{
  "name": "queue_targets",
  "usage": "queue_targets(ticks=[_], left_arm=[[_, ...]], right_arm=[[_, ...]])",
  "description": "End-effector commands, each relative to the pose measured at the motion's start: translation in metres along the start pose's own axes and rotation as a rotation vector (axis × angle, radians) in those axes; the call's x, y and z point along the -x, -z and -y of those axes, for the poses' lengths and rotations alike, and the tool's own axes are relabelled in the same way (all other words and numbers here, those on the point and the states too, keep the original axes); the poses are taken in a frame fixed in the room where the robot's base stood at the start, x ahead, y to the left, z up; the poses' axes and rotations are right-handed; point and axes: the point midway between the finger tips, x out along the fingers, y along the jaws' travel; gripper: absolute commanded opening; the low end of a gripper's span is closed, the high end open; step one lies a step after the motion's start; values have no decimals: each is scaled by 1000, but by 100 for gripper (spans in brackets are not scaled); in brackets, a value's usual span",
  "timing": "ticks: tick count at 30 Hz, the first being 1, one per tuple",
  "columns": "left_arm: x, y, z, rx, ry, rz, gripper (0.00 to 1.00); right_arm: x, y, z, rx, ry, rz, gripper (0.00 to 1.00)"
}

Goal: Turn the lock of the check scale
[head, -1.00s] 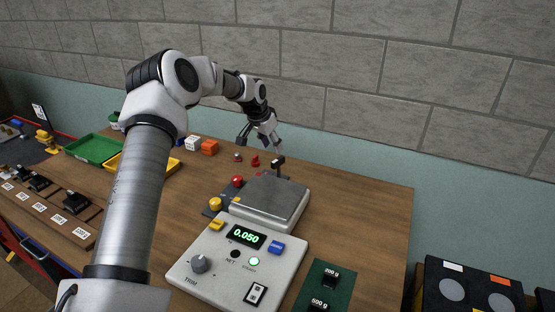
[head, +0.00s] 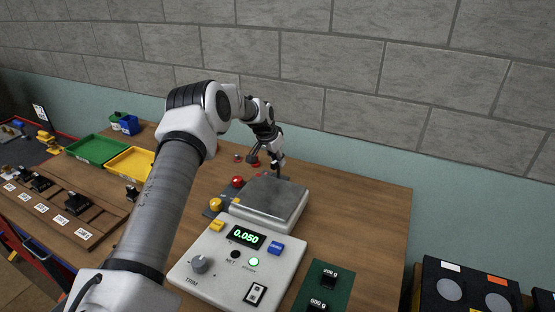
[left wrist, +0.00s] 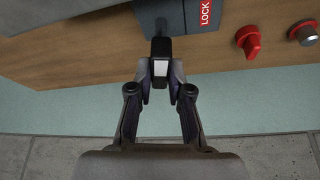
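The check scale (head: 238,262) stands on the bench with a grey weighing plate (head: 270,200) at its back and a green display reading 0.050. Its lock lever is behind the plate, mostly covered by my gripper in the head view. In the left wrist view the lock lever (left wrist: 160,67) is black with a pale end face, beside a grey block with a red LOCK label (left wrist: 206,13). My left gripper (left wrist: 161,76) has its fingertips on both sides of the lever, apparently touching it. It also shows in the head view (head: 277,163). My right gripper is not in view.
Black weights on a green mat (head: 342,284) lie at the front right. Green (head: 97,148) and yellow (head: 131,161) trays stand left.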

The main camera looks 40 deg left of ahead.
Motion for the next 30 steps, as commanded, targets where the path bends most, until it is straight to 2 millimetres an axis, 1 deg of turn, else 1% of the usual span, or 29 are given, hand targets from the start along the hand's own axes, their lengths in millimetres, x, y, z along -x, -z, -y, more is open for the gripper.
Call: queue_targets(ticks=[2, 5, 9, 12, 17, 22, 23, 24, 25, 30], left_arm=[[1, 0, 0, 8, 3, 1, 0], [4, 1, -1, 57, 24, 4, 0], [6, 2, -2, 172, 72, 5, 0], [4, 1, -2, 234, 98, 4, 0], [-1, -1, -2, 264, 108, 2, 0], [-1, -1, -2, 263, 107, 2, 0], [-1, -1, -2, 263, 107, 2, 26], [-1, -1, -2, 262, 107, 1, 40], [-1, -1, -2, 262, 107, 1, 44], [-1, 0, -1, 261, 107, 1, 44]], right_arm=[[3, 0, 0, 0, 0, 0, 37], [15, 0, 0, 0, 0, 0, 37], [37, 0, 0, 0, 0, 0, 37], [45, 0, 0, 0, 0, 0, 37], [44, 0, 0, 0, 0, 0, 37], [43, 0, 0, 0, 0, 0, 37], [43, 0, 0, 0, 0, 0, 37], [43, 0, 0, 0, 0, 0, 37], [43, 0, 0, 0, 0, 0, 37], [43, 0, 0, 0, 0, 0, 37]])
